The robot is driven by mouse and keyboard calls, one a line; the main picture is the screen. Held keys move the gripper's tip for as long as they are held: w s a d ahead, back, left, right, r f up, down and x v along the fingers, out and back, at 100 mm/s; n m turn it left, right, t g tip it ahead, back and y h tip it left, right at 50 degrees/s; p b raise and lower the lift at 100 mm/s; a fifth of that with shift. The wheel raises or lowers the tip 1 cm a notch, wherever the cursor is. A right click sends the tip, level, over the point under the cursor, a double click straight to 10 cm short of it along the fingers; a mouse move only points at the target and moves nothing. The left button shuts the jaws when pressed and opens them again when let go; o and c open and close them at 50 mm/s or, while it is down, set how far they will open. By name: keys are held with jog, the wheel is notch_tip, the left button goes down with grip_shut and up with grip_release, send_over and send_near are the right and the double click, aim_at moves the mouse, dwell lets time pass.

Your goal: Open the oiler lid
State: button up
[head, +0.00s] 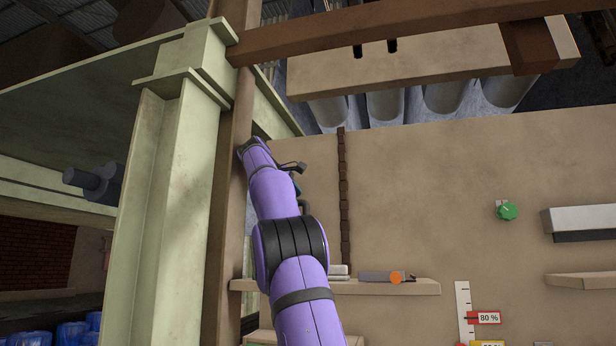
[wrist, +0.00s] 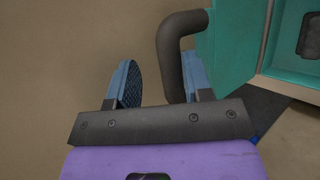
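My gripper (wrist: 160,78) shows in the wrist view with its two blue fingers apart and a gap between them. The handle joins a teal panel (wrist: 228,45), which I take for the oiler lid. A teal box part with a dark window (wrist: 312,35) adjoins it at the right. How far the lid stands open is unclear. In the head view my arm hides the oiler, and the fingers cannot be made out.
In the head view a pale green column (head: 165,200) and a brown post (head: 229,210) stand beside my arm. A green knob (head: 507,211) is on the beige wall, whose middle is fairly clear.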

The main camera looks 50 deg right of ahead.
jog(key=shift+r, duration=0.8)
jog(key=shift+s+a, duration=0.1)
jog(key=s+a+r, duration=0.1)
jog(key=s+a, duration=0.7)
jog(key=s, duration=0.5)
jog(key=shift+s+a+r, duration=0.2)
jog(key=shift+a+r, duration=0.05)
dwell(0.5)
